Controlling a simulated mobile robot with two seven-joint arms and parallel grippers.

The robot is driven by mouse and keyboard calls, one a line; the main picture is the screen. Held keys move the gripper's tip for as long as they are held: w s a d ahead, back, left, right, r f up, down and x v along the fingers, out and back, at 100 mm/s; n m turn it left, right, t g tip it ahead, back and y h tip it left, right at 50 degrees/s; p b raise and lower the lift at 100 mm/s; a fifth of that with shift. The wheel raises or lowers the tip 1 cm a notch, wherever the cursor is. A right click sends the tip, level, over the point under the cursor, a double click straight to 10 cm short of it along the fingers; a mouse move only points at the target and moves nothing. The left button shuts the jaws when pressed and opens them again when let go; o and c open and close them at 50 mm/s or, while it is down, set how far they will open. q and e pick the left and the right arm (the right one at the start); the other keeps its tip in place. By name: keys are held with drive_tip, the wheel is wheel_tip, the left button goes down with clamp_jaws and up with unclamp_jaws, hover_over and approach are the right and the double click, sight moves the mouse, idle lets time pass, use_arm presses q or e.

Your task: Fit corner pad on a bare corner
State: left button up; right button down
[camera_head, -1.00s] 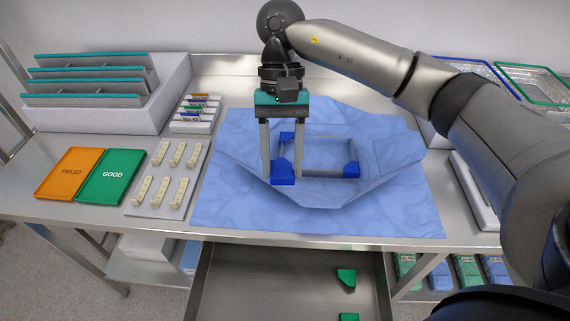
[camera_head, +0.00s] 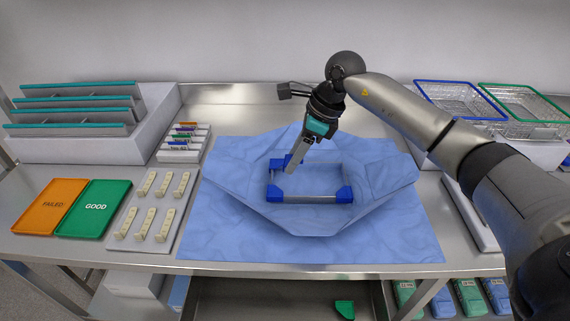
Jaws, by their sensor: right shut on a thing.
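A rectangular frame of grey bars (camera_head: 308,199) lies in the opened blue wrap. Blue corner pads show on its front-left corner (camera_head: 275,195), its front-right corner (camera_head: 345,194) and its back-left corner (camera_head: 276,164). The back-right corner shows no blue pad, though it is small in view. My right gripper (camera_head: 291,167) comes down tilted at the back-left corner, its jaws shut on the blue pad there; the fingertips partly hide it. A green corner pad (camera_head: 345,309) lies in the open drawer below. My left gripper is out of view.
The blue wrap (camera_head: 385,190) has raised folds around the frame. Left of it are a tray of pale parts (camera_head: 152,208), the green GOOD tray (camera_head: 95,208) and the orange FAILED tray (camera_head: 50,206). Wire baskets (camera_head: 460,98) stand at the back right. The open drawer (camera_head: 250,300) sits below the table edge.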

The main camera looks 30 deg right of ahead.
drive_tip(key=w+d+f+m+t+h+b, duration=0.1)
drive_tip(key=w+d+f+m+t+h, duration=0.15)
drive_tip(key=d+m, duration=0.6)
drive_tip(key=m+g+h, duration=0.1)
drive_tip(key=m+h, duration=0.3)
drive_tip(key=m, duration=0.4)
hover_over(338, 163)
drive_tip(key=s, duration=0.1)
drive_tip(key=f, duration=0.1)
drive_tip(key=shift+s+a+f+y+b, duration=0.15)
drive_tip(key=shift+a+y+b, duration=0.15)
drive_tip(key=shift+b, duration=0.25)
drive_tip(key=shift+f, duration=0.1)
drive_tip(key=shift+f+b, duration=2.05)
drive_tip(key=shift+f, duration=0.4)
drive_tip(key=shift+f+g+b, duration=0.25)
drive_tip(key=shift+f+b, duration=0.1)
drive_tip(key=shift+f, duration=0.2)
drive_tip(key=shift+s+a+f, duration=0.1)
drive_tip(key=shift+f, duration=0.05)
